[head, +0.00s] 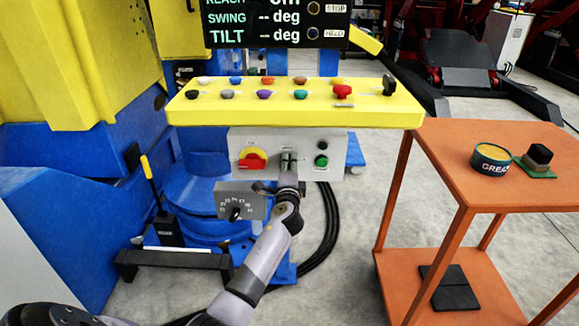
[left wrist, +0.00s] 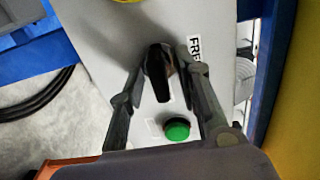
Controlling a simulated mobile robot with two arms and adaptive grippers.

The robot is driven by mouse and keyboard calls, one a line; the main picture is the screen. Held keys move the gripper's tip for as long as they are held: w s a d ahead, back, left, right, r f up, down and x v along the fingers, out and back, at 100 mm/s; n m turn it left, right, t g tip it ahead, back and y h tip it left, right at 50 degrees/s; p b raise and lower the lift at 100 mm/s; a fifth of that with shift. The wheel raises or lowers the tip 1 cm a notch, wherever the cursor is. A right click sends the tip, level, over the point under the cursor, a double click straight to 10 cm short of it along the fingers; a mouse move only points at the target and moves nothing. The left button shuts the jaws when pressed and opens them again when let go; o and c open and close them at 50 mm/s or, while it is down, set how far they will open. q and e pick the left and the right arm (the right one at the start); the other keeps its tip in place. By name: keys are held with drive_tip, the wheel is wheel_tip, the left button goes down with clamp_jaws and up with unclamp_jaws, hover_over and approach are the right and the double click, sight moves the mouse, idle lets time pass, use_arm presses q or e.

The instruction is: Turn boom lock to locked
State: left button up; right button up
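The boom lock knob is a black rotary knob (left wrist: 157,75) on a light grey panel, seen in the left wrist view. A label partly reading "FREE" (left wrist: 195,47) is beside it. My left gripper (left wrist: 160,62) is open, with one finger on each side of the knob; a narrow gap seems to remain, but contact is hard to judge. In the head view the left gripper (head: 289,161) is at the front of the grey control box (head: 305,140) and hides the knob. My right gripper is not in view.
A green button (left wrist: 177,129) is close to the knob; it also shows in the head view (head: 321,161). A red and yellow switch (head: 252,158) is to the left. The yellow console (head: 300,112) overhangs the box. An orange cart (head: 450,160) stands right.

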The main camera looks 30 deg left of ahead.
use_arm(q)
drive_tip(key=shift+s+d, duration=0.1)
drive_tip(key=shift+s, duration=0.05)
drive_tip(key=v, duration=1.1)
drive_tip(key=shift+s+d, duration=0.25)
drive_tip(key=shift+f, duration=0.1)
